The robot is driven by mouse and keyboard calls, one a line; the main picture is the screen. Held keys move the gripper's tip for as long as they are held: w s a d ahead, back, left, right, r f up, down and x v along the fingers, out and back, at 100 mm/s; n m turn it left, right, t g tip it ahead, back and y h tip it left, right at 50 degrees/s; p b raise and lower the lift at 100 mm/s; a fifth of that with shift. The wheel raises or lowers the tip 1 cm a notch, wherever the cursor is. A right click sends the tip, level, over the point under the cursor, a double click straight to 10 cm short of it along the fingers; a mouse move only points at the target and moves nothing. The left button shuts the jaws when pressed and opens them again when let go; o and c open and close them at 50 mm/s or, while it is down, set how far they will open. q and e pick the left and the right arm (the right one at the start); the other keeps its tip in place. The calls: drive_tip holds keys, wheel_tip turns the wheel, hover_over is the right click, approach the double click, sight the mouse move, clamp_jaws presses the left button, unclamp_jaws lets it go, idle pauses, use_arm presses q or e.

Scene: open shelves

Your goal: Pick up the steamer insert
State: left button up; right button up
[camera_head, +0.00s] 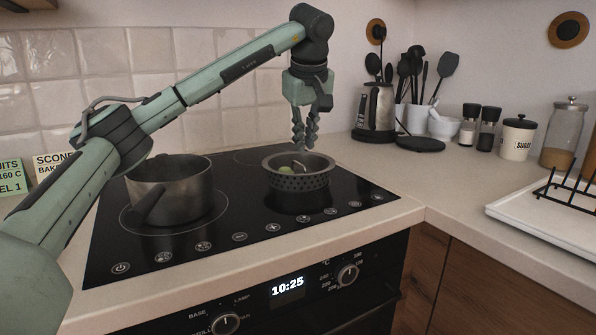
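The steamer insert (299,182) is a grey, round, perforated basket with a wide rim, over the right part of the black hob. A small green item (284,170) and a thin curved piece, perhaps its handle, show inside it. A dark patch shows below it; I cannot tell whether it rests on the hob. My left gripper (305,147) points down just above the insert's back rim. Its two fingers are a little apart with nothing visible between them. I cannot tell whether the tips touch the insert. My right gripper is not in view.
A grey pot (172,190) with a dark handle stands on the left of the hob (255,222). A kettle (375,110), utensils, a mortar and jars line the back right. A white tray (550,222) with a black rack lies at right. Counter right of the hob is clear.

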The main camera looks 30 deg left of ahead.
sight(302, 166)
use_arm(q)
drive_tip(key=x, duration=0.3)
drive_tip(key=shift+s+a, duration=0.1)
drive_tip(key=shift+p+x, duration=0.35)
drive_tip(key=shift+x, duration=1.6)
drive_tip(key=shift+a, duration=0.1)
clamp_jaws()
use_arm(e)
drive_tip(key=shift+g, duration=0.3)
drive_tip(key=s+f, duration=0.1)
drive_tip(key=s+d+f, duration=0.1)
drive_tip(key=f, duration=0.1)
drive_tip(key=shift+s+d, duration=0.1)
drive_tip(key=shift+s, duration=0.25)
use_arm(q)
drive_tip(key=shift+r, duration=0.15)
